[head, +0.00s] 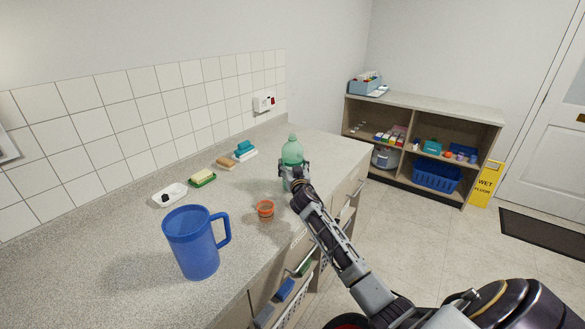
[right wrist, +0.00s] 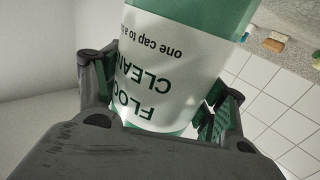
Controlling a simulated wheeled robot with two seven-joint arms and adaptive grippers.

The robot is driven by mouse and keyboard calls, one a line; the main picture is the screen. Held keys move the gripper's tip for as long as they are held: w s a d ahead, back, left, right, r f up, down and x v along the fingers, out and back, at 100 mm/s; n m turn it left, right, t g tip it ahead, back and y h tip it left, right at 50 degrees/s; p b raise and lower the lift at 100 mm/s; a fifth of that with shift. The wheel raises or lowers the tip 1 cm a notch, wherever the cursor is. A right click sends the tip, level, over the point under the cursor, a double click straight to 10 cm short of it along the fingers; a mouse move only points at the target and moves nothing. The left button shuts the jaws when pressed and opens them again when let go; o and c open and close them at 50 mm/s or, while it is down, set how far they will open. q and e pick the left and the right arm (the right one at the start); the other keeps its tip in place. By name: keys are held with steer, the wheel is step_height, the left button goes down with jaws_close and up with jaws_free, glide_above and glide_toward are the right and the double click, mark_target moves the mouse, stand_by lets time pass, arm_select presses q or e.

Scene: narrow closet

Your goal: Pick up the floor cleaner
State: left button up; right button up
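The floor cleaner is a green bottle (head: 292,152) with a white label, upright at the counter's right front part. Its label (right wrist: 165,65) fills the middle of the right wrist view, upside down, reading "FLOOR CLEAN…" in part. My right gripper (head: 294,176) is at the bottle. In the right wrist view the two fingers of my right gripper (right wrist: 158,100) stand on either side of it, very close to its sides. I cannot tell whether both press on it. The bottle's base is partly hidden by the gripper. My left gripper is not in view.
A blue jug (head: 192,243) and a small orange cup (head: 265,209) stand on the counter (head: 130,275) left of the bottle. Sponges (head: 203,178) and a white dish (head: 169,195) lie near the tiled wall. A shelf unit (head: 430,105) and yellow wet-floor sign (head: 487,184) stand beyond.

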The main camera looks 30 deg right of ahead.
mark_target(293, 144)
steer(key=shift+r, duration=0.1)
steer(key=c, duration=0.8)
steer(key=shift+r, duration=0.2)
steer(key=shift+c, duration=0.2)
steer(key=shift+r+p, duration=0.4)
steer(key=shift+r, duration=4.35)
steer(key=shift+r, duration=0.1)
